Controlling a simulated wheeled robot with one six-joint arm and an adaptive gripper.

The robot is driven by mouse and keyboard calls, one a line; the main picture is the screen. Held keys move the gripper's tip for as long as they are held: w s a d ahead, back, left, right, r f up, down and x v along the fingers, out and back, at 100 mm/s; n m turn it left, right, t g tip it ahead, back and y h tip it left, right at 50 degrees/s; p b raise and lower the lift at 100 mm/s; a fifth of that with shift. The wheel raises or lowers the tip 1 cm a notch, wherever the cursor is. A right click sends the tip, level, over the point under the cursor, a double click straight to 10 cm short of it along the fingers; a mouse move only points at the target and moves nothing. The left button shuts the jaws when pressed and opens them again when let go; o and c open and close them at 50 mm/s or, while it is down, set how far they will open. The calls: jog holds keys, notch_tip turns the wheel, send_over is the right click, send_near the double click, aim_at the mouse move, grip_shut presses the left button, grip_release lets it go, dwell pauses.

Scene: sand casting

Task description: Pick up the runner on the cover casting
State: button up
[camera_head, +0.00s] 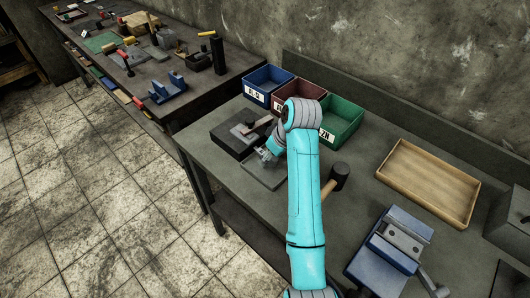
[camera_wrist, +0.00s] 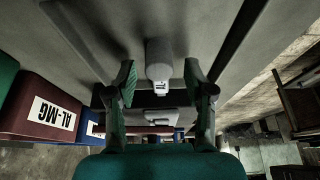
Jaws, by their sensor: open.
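A flat grey plate (camera_head: 258,178), which looks like the cover casting, lies on the bench in front of a black block. In the wrist view its grey face (camera_wrist: 195,30) fills the upper middle. A pale grey, round-ended piece (camera_wrist: 159,58), apparently the runner, stands out from that face. My gripper (camera_head: 266,156) is low over the plate. In the wrist view the gripper (camera_wrist: 160,76) is open, with one finger on each side of the pale piece and gaps visible on both sides. My arm hides part of the plate in the head view.
The black block (camera_head: 228,146) carries a grey piece and a reddish bar. Blue (camera_head: 262,92), red (camera_head: 283,98) and green (camera_head: 345,130) bins stand behind. A mallet (camera_head: 339,177), wooden tray (camera_head: 400,181) and blue vise (camera_head: 375,262) are to the right.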

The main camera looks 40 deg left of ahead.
jog(key=shift+w+a+f, duration=0.1)
jog(key=shift+f, duration=0.25)
grip_shut()
jog(key=shift+r, duration=0.1)
notch_tip(320, 180, up, 10)
dwell(0.4)
